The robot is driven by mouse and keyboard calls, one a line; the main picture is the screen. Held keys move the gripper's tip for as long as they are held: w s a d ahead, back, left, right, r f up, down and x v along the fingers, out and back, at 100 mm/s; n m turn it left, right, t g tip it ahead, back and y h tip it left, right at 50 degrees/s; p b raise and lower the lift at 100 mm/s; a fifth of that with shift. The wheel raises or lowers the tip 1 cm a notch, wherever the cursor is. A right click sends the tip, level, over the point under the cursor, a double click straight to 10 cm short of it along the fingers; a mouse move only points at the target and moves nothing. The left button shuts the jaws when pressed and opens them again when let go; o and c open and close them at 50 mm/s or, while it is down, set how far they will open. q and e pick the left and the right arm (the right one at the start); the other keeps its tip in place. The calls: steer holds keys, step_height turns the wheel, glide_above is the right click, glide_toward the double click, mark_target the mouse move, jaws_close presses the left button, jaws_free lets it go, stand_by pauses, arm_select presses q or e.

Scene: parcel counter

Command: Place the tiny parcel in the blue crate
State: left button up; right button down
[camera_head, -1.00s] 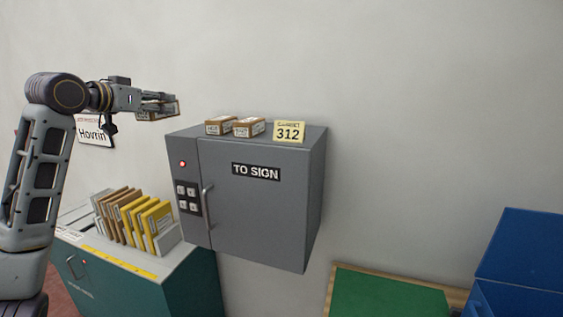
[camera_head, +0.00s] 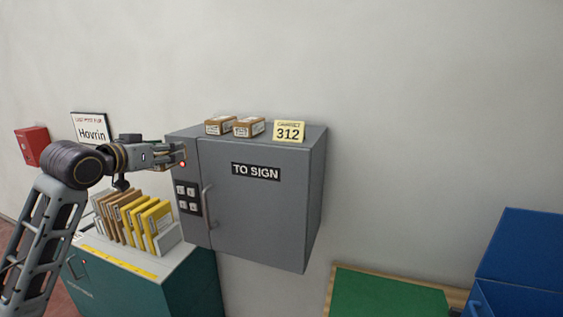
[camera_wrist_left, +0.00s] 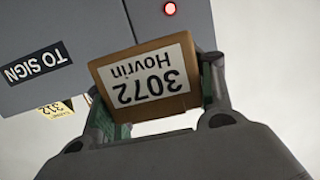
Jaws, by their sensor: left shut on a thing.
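My left gripper (camera_head: 170,154) is shut on a small brown parcel, which shows clearly in the left wrist view (camera_wrist_left: 147,85). The parcel sits between the two fingers (camera_wrist_left: 160,98). In the head view the gripper is beside the upper left of the grey cabinet, and the parcel is hard to make out. The blue crate (camera_head: 520,252) stands at the far right, cut off by the picture edge; its inside is not visible. My right gripper is not in view.
The grey "TO SIGN" cabinet (camera_head: 262,215) bears two more small parcels (camera_head: 249,127) and a yellow 312 card (camera_head: 289,131). Envelopes (camera_head: 135,215) stand on a teal unit (camera_head: 185,285) below my arm. A green mat (camera_head: 385,295) lies left of the crate.

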arm_select(q)
steer(key=s+d+f+n+y, duration=0.1)
steer(key=s+d+f, duration=0.2)
steer(key=f, duration=1.2)
steer(key=s+d+f+n+y, duration=0.1)
steer(key=s+d+f, duration=0.2)
steer(key=s+f, duration=0.4)
steer(key=s+d+f+y, duration=0.2)
steer(key=s+f, duration=0.4)
steer(key=f, duration=1.8)
steer(key=shift+d+f+n+t, duration=0.3)
steer(key=shift+d+f+n, duration=0.1)
steer(key=shift+d, duration=0.1)
steer(key=shift+f, duration=0.1)
